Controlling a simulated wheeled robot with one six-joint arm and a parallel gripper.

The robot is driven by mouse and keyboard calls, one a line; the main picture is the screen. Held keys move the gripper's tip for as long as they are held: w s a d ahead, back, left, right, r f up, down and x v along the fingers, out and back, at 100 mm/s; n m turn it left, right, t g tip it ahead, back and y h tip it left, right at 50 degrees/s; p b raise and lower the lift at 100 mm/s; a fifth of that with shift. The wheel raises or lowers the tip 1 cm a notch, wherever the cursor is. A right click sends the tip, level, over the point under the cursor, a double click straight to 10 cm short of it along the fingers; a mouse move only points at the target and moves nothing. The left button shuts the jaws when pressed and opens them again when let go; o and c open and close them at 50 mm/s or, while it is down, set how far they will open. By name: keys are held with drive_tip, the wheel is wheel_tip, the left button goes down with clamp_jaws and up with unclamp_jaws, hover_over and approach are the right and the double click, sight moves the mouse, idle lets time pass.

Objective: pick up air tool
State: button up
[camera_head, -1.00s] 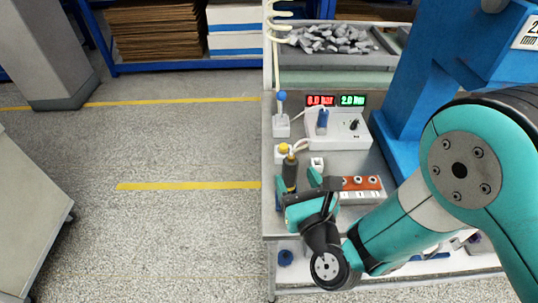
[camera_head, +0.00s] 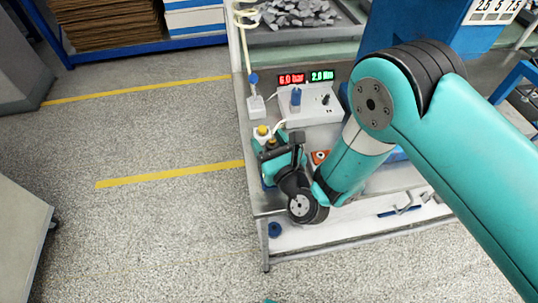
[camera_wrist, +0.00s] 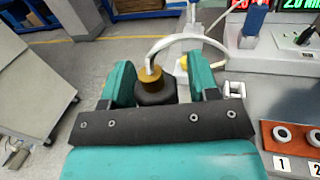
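The air tool is a dark upright body with a brass collar and a pale hose at its top. In the wrist view the air tool (camera_wrist: 154,90) stands between the two teal fingers of my gripper (camera_wrist: 160,82). A narrow gap shows on the right of the tool; contact on the left cannot be made out. In the head view my gripper (camera_head: 283,150) is at the left front of the bench, around the tool, whose lower part is hidden by my gripper and arm.
A white box with red and green displays (camera_head: 307,79) and a blue knob stands behind the tool. A yellow-topped button (camera_head: 262,130) is close by. An orange block with numbered sockets (camera_wrist: 292,139) is to the right. A grey tray of parts (camera_head: 300,14) lies at the back.

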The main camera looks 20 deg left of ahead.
drive_tip(key=c, duration=0.8)
drive_tip(key=shift+r, duration=0.1)
